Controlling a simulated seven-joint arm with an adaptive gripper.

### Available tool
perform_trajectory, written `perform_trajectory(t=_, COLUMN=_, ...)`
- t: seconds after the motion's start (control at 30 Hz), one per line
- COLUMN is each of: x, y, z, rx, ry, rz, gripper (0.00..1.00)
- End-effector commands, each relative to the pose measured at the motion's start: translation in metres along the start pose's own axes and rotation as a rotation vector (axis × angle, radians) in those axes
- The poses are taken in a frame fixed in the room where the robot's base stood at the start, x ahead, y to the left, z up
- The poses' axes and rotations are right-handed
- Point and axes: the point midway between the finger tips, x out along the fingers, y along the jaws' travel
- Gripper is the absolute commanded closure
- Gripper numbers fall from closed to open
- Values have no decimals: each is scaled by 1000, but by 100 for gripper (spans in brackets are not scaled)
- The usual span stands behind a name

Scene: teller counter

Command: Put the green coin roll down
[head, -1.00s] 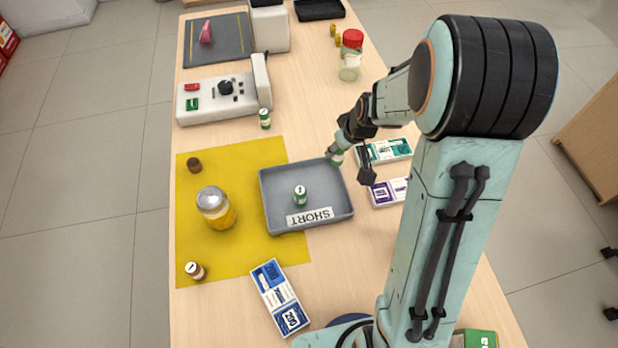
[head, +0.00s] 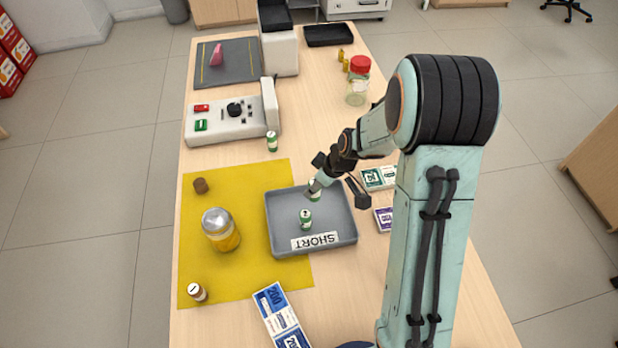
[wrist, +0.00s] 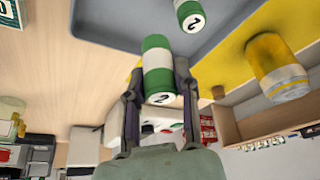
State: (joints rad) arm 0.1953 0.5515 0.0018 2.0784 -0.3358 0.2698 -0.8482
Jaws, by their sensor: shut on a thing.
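My gripper (head: 314,188) is shut on a green and white coin roll (wrist: 158,65). It holds the roll at the upper part of the grey tray marked SHORT (head: 270,225); I cannot tell whether the roll touches the tray floor. The held roll also shows in the head view (head: 315,195), partly hidden by the fingers. A second green coin roll (head: 306,220) stands in the tray, apart from the held one. A third green roll (head: 272,141) stands on the counter by the grey machine.
The tray lies partly on a yellow mat (head: 250,272). A jar with yellow contents (head: 221,232) and two brown rolls, one at the mat's front (head: 197,292), stand left of it. Banknote bundles (head: 380,178) lie right of it. A red-lidded jar (head: 358,82) stands behind.

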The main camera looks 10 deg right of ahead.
Motion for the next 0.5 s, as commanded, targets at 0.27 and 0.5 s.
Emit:
perform_trajectory(t=0.27, x=38, y=19, z=-6, rx=-1, ry=1, rz=0, gripper=100)
perform_trajectory(t=0.5, x=69, y=22, z=3, rx=-1, ry=0, rz=-1, gripper=100)
